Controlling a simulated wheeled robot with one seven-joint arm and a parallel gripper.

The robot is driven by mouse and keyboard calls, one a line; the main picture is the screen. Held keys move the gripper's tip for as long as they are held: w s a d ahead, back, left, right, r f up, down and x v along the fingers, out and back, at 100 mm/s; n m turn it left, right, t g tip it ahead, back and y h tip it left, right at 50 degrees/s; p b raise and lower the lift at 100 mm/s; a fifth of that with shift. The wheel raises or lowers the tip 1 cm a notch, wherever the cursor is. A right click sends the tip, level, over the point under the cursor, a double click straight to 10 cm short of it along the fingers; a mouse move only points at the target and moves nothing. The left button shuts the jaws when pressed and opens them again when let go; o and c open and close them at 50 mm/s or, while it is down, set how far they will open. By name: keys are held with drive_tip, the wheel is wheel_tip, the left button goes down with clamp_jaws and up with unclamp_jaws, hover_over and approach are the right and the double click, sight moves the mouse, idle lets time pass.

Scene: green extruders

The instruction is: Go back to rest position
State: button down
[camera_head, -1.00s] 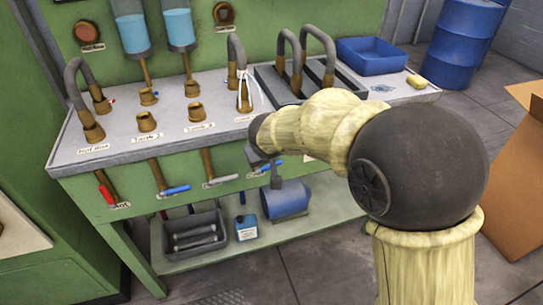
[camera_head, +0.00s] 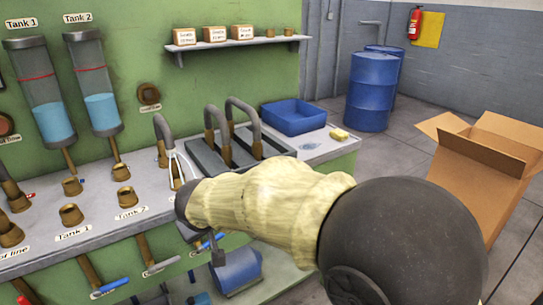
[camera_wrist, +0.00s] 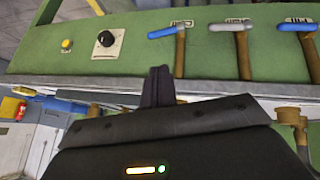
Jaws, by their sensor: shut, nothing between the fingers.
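My arm, in a pale yellow cover, reaches in from the lower right of the head view, in front of the bench. My gripper (camera_head: 217,257) hangs at its far end, by the bench's front edge and near the blue cylinder below. In the wrist view the dark fingers (camera_wrist: 158,86) are together, with nothing between them. They show against the green bench front (camera_wrist: 140,70), apart from the valve handles. The dark gripper body covers the lower middle of that view.
The bench top (camera_head: 100,235) carries brown pipe fittings, hoses and a blue tray (camera_head: 294,118). Valves with blue handles (camera_head: 110,286) stick out of its front. An open cardboard box (camera_head: 475,180) and blue barrels (camera_head: 370,92) stand right, with grey floor between.

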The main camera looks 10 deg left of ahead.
drive_tip(key=w+d+f+m+g+h, duration=0.1)
drive_tip(key=d+f+m, duration=0.15)
drive_tip(key=d, duration=0.85)
drive_tip(key=w+d+f+m+g+h, duration=0.1)
drive_tip(key=d+f+m, duration=0.15)
drive_tip(key=d, duration=0.85)
drive_tip(key=s+d+f+m+g+h, duration=0.1)
drive_tip(key=s+d+f+m, duration=0.3)
drive_tip(key=d, duration=0.5)
drive_tip(key=s+d+f+m+g, duration=0.1)
drive_tip(key=s+d+f, duration=0.1)
drive_tip(key=s+d, duration=0.55)
wheel_tip(320, 180, up, 22)
drive_tip(key=w+d+p, duration=0.1)
drive_tip(key=p, duration=2.1)
drive_tip(key=shift+w+d+r, duration=0.15)
drive_tip(key=shift+w+d, duration=0.15)
drive_tip(key=shift+w, duration=0.05)
